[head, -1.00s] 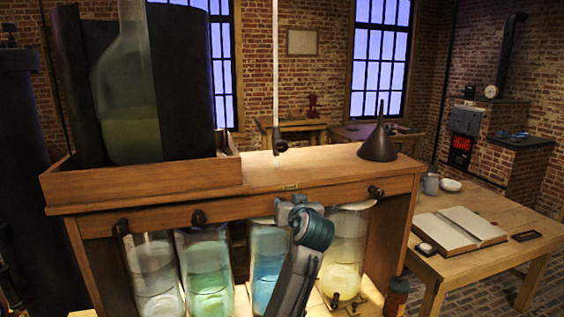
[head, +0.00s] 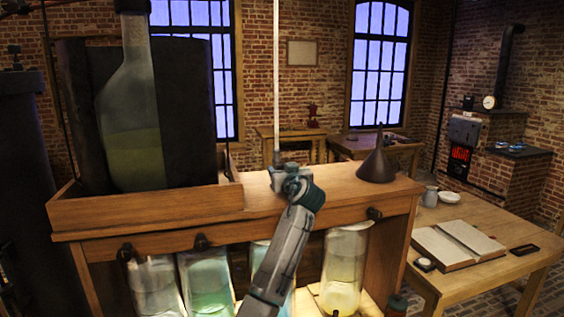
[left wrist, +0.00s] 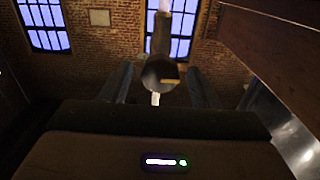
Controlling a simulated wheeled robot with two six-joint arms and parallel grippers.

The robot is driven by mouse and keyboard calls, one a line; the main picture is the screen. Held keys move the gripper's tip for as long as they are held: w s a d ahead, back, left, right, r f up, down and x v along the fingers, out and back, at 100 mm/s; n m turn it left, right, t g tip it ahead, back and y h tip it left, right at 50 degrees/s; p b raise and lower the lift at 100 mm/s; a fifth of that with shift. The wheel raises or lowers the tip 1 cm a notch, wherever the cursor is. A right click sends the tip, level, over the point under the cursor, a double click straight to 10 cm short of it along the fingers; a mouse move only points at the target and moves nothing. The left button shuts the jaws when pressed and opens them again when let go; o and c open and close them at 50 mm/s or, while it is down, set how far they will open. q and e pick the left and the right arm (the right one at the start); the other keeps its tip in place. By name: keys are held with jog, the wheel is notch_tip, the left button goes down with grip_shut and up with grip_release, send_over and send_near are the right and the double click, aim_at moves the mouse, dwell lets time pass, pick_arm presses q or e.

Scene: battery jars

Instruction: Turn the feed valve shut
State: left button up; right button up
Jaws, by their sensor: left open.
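The feed valve hangs at the lower end of the pale tube (head: 277,80) above the wooden shelf. In the head view it is mostly hidden behind my left gripper (head: 285,172), which is raised to its height over the shelf. In the left wrist view a dark, round-ended part, apparently the valve (left wrist: 160,70), sits between the two spread fingers of my left gripper (left wrist: 160,88). The gripper is open, with a gap visible on both sides of that part. Whether the valve lies fully within finger reach I cannot tell. My right gripper is not in view.
The shelf (head: 335,185) carries a dark funnel (head: 376,162) on the right and a large bottle (head: 130,120) in a wooden tray on the left. Several jars, including a yellow one (head: 345,262), stand below. A table with an open book (head: 458,244) is at right.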

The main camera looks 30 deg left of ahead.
pick_arm(q)
jog(key=shift+w+a, duration=0.4)
jog(key=c, duration=0.9)
jog(key=shift+c, duration=0.2)
